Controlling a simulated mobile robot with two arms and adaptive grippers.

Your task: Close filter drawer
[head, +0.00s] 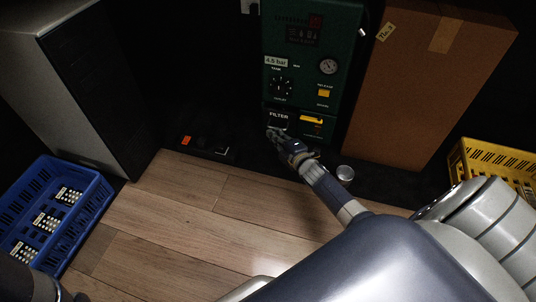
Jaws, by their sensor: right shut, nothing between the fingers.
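The filter drawer (279,116) is a dark front with a white FILTER label, low on the left of the green machine (292,55). From this angle I cannot tell how far it stands out from the machine. My right gripper (271,132) is shut and empty, its fingertips at the lower part of the drawer front. It hides part of the drawer's lower edge, and I cannot tell whether it touches. Part of my left arm shows at the bottom left corner; its gripper is out of the picture.
A yellow latch (312,121) sits right of the drawer. A large cardboard box (422,80) stands right of the machine. A round metal can (345,173), a yellow crate (490,160), a blue crate (95,208) and a dark strip with an orange switch (208,149) are around. The wooden floor between is clear.

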